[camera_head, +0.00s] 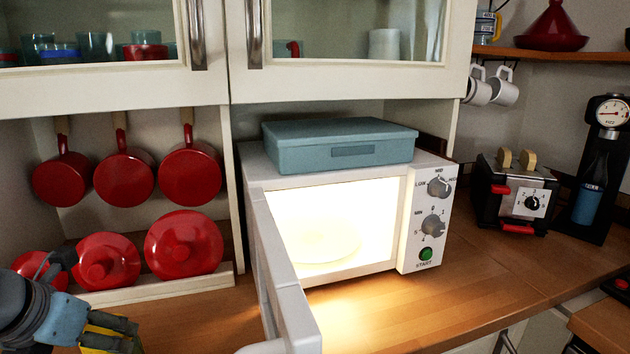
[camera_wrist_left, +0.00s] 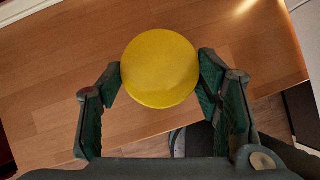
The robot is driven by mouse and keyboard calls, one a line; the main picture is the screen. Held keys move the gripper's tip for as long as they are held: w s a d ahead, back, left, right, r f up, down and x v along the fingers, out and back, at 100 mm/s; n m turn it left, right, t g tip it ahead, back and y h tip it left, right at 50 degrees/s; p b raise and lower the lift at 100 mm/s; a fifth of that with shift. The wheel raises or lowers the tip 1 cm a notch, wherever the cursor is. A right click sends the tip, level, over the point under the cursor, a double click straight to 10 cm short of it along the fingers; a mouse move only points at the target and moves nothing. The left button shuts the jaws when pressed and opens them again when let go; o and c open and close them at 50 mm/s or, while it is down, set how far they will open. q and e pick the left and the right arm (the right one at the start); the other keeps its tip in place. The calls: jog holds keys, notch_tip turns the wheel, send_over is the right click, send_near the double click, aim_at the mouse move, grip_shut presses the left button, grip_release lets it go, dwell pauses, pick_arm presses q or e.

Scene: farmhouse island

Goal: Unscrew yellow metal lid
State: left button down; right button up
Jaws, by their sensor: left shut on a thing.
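The yellow lid (camera_wrist_left: 160,68) is round and shows from above in the left wrist view, between the fingers of my left gripper (camera_wrist_left: 160,80). The fingers touch it on both sides, so the gripper is shut on it. Whatever is under the lid is hidden. In the head view my left gripper (camera_head: 115,334) is at the bottom left corner, in front of the red pot lids, with a little yellow showing by its fingers. My right gripper is in neither view.
A lit microwave (camera_head: 405,240) stands with its door (camera_head: 280,275) open toward me, right of my left gripper. A blue box (camera_head: 340,135) lies on top. Red pot lids (camera_head: 183,245) stand in a rack. A toaster (camera_head: 515,195) is at right. The wooden counter (camera_head: 470,270) is clear in front.

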pick_arm(q)
jog(key=shift+r+p, duration=0.45)
jog(key=shift+r, duration=0.35)
jog(key=shift+r+p, duration=1.45)
jog(key=shift+r, duration=0.65)
